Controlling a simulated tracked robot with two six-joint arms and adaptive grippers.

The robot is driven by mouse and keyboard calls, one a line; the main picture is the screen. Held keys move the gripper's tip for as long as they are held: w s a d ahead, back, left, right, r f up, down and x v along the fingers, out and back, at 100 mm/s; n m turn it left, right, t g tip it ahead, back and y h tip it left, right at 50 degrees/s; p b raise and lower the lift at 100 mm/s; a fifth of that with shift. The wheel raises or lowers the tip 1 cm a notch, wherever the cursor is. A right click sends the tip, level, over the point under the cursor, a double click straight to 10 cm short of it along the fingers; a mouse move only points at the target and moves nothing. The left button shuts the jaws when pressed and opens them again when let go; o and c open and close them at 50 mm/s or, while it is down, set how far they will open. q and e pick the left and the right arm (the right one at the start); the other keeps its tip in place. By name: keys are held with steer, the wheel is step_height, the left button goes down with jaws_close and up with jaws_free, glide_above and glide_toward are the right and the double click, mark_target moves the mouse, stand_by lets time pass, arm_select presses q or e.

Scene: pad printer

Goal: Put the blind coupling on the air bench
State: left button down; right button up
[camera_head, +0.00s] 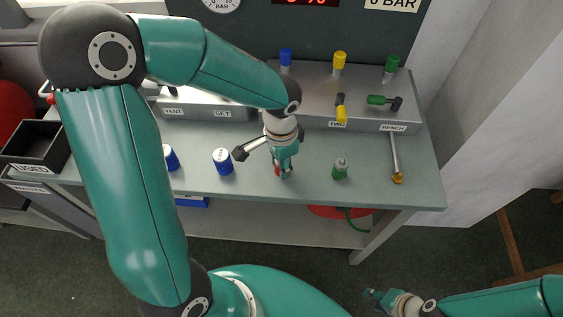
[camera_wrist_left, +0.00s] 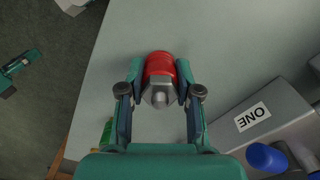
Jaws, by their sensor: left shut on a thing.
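My left gripper (camera_head: 283,173) is shut on a red coupling (camera_head: 277,168) over the middle of the bench top. In the left wrist view the red coupling (camera_wrist_left: 160,66) sits between the fingers (camera_wrist_left: 160,90), with a grey hex end and a small round tip facing the camera. I cannot tell whether it touches the bench top. A green coupling (camera_head: 340,169) with a grey top stands upright to its right. The air bench (camera_head: 310,183) has a raised block with ports labelled TWO and BENCH (camera_head: 392,128). My right gripper (camera_head: 372,297) is low at the bottom right, away from the bench.
Two blue cylinders (camera_head: 222,161) stand left of my left gripper. A metal rod with a brass end (camera_head: 397,177) lies at the right. Blue, yellow and green caps (camera_head: 391,63) stand on the block. A black bin (camera_head: 38,143) is at the far left. Bare top lies between these.

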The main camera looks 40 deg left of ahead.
arm_select(q)
steer(key=c, duration=0.8)
jaws_free()
steer(key=shift+f, duration=0.1)
steer(key=shift+r, duration=0.2)
step_height(320, 180, up, 12)
steer(key=p, duration=0.1)
